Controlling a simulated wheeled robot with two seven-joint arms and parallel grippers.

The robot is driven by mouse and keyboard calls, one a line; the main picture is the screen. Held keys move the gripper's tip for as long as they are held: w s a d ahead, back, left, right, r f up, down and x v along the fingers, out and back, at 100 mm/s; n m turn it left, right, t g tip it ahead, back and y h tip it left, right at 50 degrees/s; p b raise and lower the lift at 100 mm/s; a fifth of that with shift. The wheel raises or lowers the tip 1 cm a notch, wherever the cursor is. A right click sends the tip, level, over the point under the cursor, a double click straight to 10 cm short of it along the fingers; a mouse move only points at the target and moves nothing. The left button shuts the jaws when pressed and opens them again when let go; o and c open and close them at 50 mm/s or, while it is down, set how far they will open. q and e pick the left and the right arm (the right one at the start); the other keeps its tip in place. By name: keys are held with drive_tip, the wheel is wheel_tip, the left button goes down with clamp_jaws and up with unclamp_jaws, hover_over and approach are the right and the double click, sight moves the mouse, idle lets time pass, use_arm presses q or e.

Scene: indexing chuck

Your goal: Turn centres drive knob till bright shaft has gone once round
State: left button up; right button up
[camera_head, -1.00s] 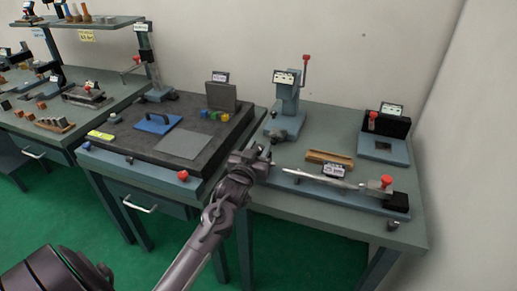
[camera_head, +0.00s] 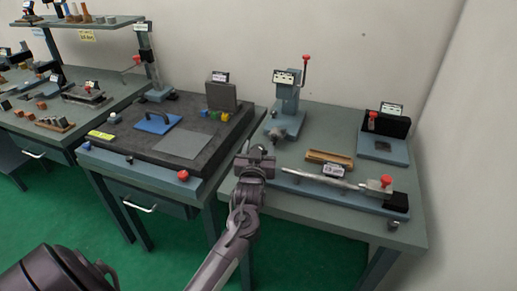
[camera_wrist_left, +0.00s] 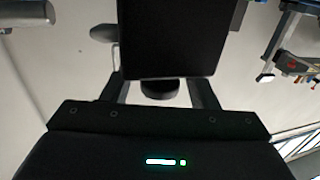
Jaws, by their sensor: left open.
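The bright shaft (camera_head: 322,182) lies along a long blue-grey base (camera_head: 345,195) near the front of the right-hand bench. A red knob (camera_head: 386,181) stands at its right end, beside a black block (camera_head: 397,200). A small label plate (camera_head: 333,171) stands behind the shaft. My left gripper (camera_head: 256,152) is open and empty, above the left edge of this bench, left of the shaft and well away from the red knob. The left wrist view shows a dark block between the finger parts (camera_wrist_left: 160,95), which I cannot identify; neither shaft nor knob is recognisable there. My right gripper is not in view.
A blue press-like stand (camera_head: 288,105) with a red-tipped lever is behind the gripper. An orange-brown tray (camera_head: 330,158) lies behind the shaft. A blue fixture (camera_head: 384,149) stands at back right. A dark surface plate (camera_head: 205,125) is left.

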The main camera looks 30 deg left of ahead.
use_arm(q)
drive_tip(key=b+v, duration=0.1)
drive_tip(key=v, duration=0.6)
drive_tip(key=shift+s+d, duration=0.25)
drive_tip(key=shift+s, duration=0.1)
